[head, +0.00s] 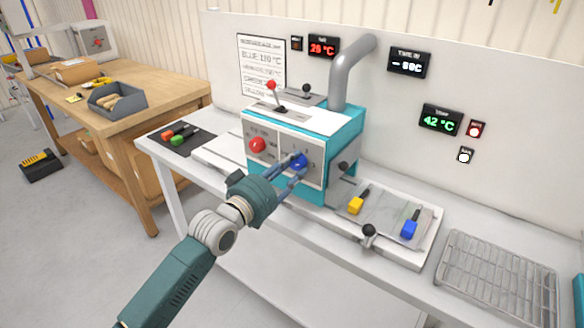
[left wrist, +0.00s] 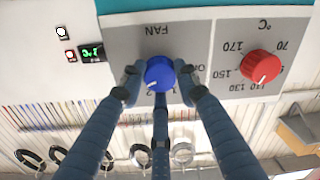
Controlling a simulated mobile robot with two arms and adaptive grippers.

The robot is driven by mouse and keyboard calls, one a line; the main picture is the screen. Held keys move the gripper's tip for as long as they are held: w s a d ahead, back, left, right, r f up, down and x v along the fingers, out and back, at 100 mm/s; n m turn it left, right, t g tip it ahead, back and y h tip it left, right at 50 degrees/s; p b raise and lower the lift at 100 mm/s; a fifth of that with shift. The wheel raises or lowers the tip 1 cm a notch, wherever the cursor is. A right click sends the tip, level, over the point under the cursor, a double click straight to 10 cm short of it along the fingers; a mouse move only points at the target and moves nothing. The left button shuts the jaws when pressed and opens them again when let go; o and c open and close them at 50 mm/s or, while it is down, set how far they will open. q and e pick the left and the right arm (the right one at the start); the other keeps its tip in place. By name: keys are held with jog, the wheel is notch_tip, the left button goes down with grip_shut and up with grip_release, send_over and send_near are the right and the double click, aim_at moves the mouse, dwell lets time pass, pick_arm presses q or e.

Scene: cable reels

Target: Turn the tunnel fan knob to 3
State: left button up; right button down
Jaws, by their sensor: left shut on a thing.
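The blue fan knob (head: 299,160) is on the grey front panel of the teal and white machine (head: 285,122). My left gripper (head: 296,170) reaches it from the front and is shut on it. In the left wrist view, which is upside down, the knob (left wrist: 160,73) sits between my fingertips (left wrist: 160,80) under the label FAN. Its white mark points to the lower left in that picture. The fingers hide most of the numbers around it. The red temperature knob (head: 257,145) is beside it, untouched, and shows clearly in the left wrist view (left wrist: 260,67).
A sliding tray with a yellow-handled tool (head: 357,203) and a blue-handled tool (head: 410,228) lies right of the machine. A wire rack (head: 497,280) is further right. Red and green tools lie on a black mat (head: 190,147). A grey duct (head: 350,75) rises behind.

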pick_arm(q)
jog(key=m, duration=0.5)
jog(key=shift+w+a+r, duration=0.1)
jog(key=shift+r, duration=0.3)
jog(key=shift+r+m, duration=0.15)
jog(key=shift+m, duration=0.15)
jog(key=o, duration=1.2)
jog(key=shift+c, duration=0.2)
jog(key=shift+f, duration=0.2)
jog(key=shift+f, duration=0.15)
jog(key=shift+s+a, duration=0.15)
jog(key=shift+s, duration=0.2)
jog(key=v, duration=1.1)
